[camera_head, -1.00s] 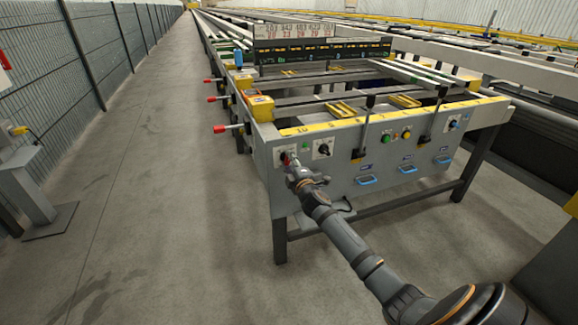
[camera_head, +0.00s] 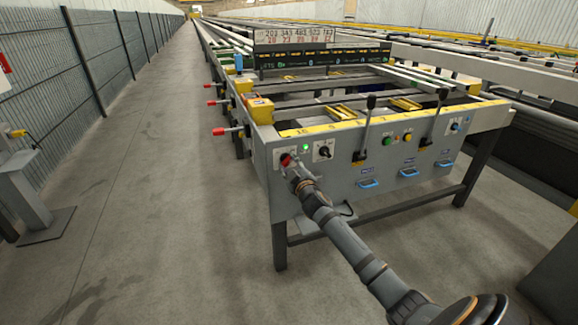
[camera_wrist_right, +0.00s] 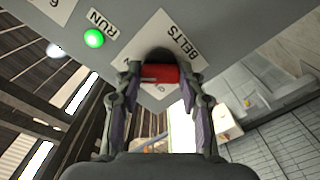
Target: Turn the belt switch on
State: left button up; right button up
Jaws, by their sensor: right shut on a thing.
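The belt switch has a red knob (camera_head: 286,160) on a white plate at the left end of the table's grey front panel. In the wrist view the red knob (camera_wrist_right: 160,73) sits between my fingertips, beside the label BELTS. My right gripper (camera_head: 293,167) is shut on the knob, a finger on each side, also in the wrist view (camera_wrist_right: 158,78). A green lamp (camera_head: 306,148) by the switch is lit; in the wrist view the green lamp (camera_wrist_right: 94,38) glows beside the label RUN. The knob's exact pointing is hard to read. My left gripper is not in view.
A black rotary switch (camera_head: 324,151) sits just right of the belt switch. Black levers, a green button (camera_head: 387,141), a yellow button and blue handles (camera_head: 369,184) lie further right. Red-tipped handles (camera_head: 220,131) stick out left. The aisle floor (camera_head: 160,190) is clear.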

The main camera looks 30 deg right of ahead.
jog(key=shift+f, duration=0.15)
jog(key=o, duration=1.1)
jog(key=shift+o, duration=0.3)
jog(key=shift+s, duration=0.1)
jog(key=v, duration=1.2)
